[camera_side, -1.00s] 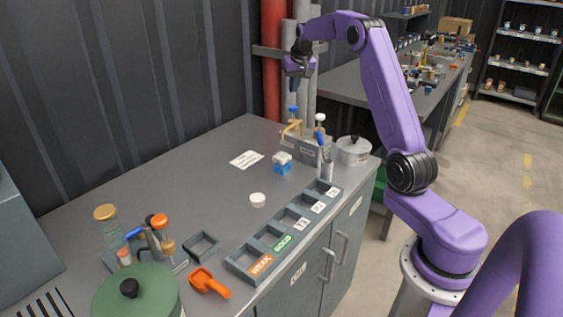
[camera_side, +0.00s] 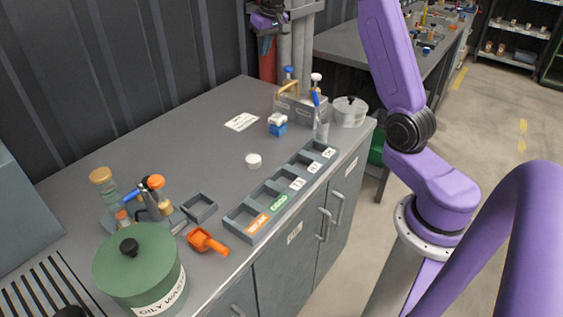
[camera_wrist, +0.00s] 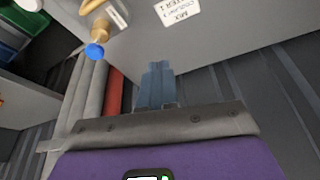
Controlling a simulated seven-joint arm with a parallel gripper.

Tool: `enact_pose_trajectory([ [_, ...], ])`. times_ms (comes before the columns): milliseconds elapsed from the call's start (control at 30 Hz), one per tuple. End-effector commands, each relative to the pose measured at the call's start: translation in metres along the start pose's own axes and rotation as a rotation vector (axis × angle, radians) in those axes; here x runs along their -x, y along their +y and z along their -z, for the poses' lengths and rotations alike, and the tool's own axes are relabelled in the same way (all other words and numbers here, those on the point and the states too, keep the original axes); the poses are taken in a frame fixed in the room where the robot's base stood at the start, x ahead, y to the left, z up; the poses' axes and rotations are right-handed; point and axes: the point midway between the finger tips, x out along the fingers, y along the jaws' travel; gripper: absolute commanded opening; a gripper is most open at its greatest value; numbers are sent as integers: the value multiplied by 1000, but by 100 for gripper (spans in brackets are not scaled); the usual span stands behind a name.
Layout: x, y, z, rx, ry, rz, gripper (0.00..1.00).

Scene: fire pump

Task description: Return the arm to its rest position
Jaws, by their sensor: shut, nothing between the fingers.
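My purple arm stands to the right of the bench in the side view. My gripper (camera_side: 268,20) is at the top edge of that view, above the far end of the bench, and is partly cut off. In the wrist view my gripper (camera_wrist: 157,68) shows its two blue-grey fingers together, with nothing between them. It is clear of the bench objects and touches nothing that I can see.
The grey bench (camera_side: 150,150) holds a compartment tray (camera_side: 290,190), an orange scoop (camera_side: 206,242), a green oily-waste can (camera_side: 140,270), a lidded pot (camera_side: 349,112) and a blue-and-white small box (camera_side: 277,125). A red pipe (camera_side: 267,62) and grey pipes stand behind the far end.

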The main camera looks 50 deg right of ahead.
Motion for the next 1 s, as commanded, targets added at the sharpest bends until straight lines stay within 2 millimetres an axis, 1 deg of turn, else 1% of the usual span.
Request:
enact_pose_trajectory([
  [33, 5, -24, -12, 53, -11, 18, 0],
  [100, 11, -54, -30, 122, -29, 42, 0],
  [167, 17, -79, -48, 182, -43, 61, 0],
  [200, 20, -93, -60, 222, -53, 73, 0],
  [267, 26, -114, -80, 282, -67, 91, 0],
  [300, 30, -127, -95, 323, -76, 102, 0],
  [367, 36, -144, -117, 383, -90, 118, 0],
  [400, 41, -154, -132, 424, -99, 129, 0],
  [467, 47, -167, -157, 485, -112, 144, 0],
  [500, 51, -174, -173, 526, -121, 153, 0],
  [567, 57, -184, -198, 588, -135, 166, 0],
  [600, 61, -188, -215, 628, -143, 175, 0],
  [667, 67, -193, -241, 691, -156, 187, 0],
  [700, 71, -196, -258, 732, -164, 194, 0],
  [733, 73, -196, -271, 763, -171, 200, 0],
  [767, 76, -197, -284, 795, -176, 205, 0],
  [800, 79, -197, -301, 837, -184, 212, 0],
  [867, 84, -194, -326, 899, -195, 221, 0],
  [900, 86, -192, -342, 941, -202, 227, 0],
  [967, 90, -186, -366, 1004, -213, 235, 0],
  [1000, 92, -181, -381, 1046, -220, 239, 0],
])
